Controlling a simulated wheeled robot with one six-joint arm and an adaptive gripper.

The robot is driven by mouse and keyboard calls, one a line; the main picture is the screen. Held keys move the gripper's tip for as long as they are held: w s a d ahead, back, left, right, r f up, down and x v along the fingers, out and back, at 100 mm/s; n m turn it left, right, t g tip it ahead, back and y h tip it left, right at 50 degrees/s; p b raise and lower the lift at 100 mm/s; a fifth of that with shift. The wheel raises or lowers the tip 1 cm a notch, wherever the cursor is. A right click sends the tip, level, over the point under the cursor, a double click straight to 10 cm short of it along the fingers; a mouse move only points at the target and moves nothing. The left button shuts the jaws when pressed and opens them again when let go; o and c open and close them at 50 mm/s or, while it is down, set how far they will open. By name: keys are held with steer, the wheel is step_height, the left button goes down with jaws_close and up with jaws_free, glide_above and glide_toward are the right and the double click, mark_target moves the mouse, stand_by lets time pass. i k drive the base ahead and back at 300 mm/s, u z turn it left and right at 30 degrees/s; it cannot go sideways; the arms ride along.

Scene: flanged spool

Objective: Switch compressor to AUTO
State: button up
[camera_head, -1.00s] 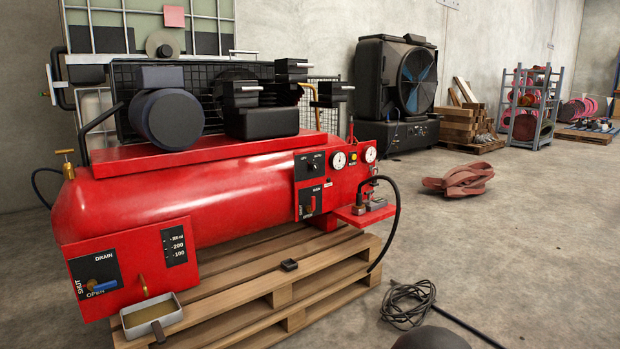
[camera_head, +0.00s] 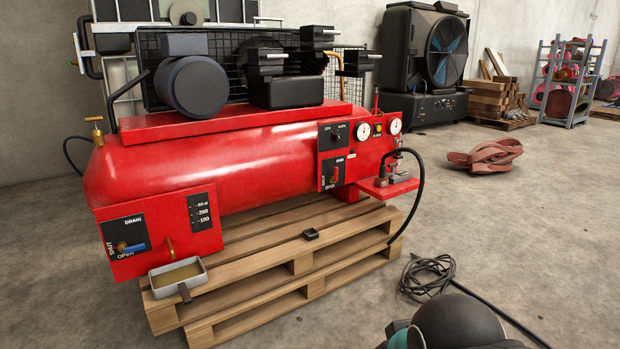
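The red compressor (camera_head: 230,160) stands on a wooden pallet at left and centre. A dark switch panel (camera_head: 325,143) on its right front is labelled OFF and AUTO. The small dark knob (camera_head: 336,136) sits below the labels; its pointing direction is too small to tell. Under it is a second panel with a red lever (camera_head: 334,172). Two white gauges, one of them here (camera_head: 363,131), are to the right. A dark rounded part of my arm with a teal patch shows at the bottom right, well apart from the switch. My gripper's fingers are not visible.
A blue drain lever (camera_head: 132,247) is at the compressor's lower left, above a tray (camera_head: 161,286) of brownish liquid. A black hose (camera_head: 420,195) bows out at the right end. Coiled cable (camera_head: 428,275) and a red heap (camera_head: 487,155) lie on the floor. Open concrete lies right.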

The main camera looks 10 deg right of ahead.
mark_target(337, 137)
steer(key=z, duration=0.85)
steer(key=i, duration=2.2)
steer(key=u, duration=0.6)
